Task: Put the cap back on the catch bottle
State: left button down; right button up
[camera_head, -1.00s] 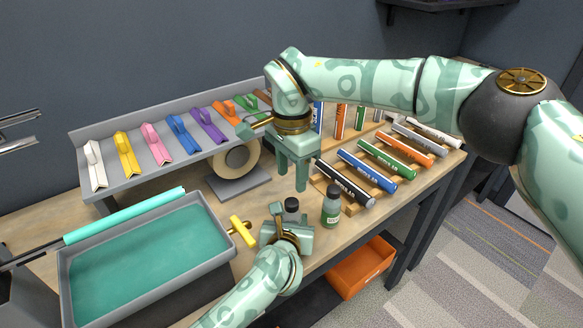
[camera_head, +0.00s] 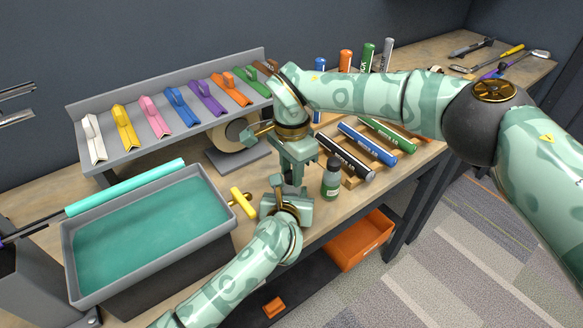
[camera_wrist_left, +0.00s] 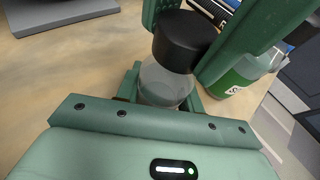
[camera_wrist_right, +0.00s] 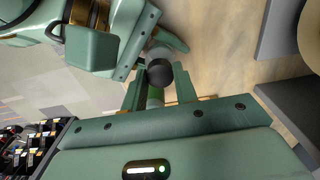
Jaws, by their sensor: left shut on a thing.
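The clear catch bottle (camera_wrist_left: 165,84) stands upright in my left gripper (camera_head: 288,208), which is shut on its body. Its black cap (camera_wrist_left: 184,40) sits over the bottle's mouth; whether it is tight I cannot tell. My right gripper (camera_head: 292,182) has come down from above, and its fingers stand open on either side of the cap. In the right wrist view the cap (camera_wrist_right: 160,73) lies between the fingertips, with only narrow gaps. In the head view the fingers hide most of the cap and bottle.
A green-labelled bottle with a dark cap (camera_head: 331,180) stands close to the right of my grippers. A yellow T-shaped piece (camera_head: 243,203) and a grey tray of teal liquid (camera_head: 150,240) are to the left. A tape roll (camera_head: 238,135) and rows of grips (camera_head: 345,155) lie behind.

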grip_shut()
jog(key=m, duration=0.4)
jog(key=shift+m, duration=0.3)
jog(key=m, duration=1.6)
jog(key=shift+m, duration=0.3)
jog(key=o, duration=0.8)
grip_release()
jog(key=shift+r, duration=2.25)
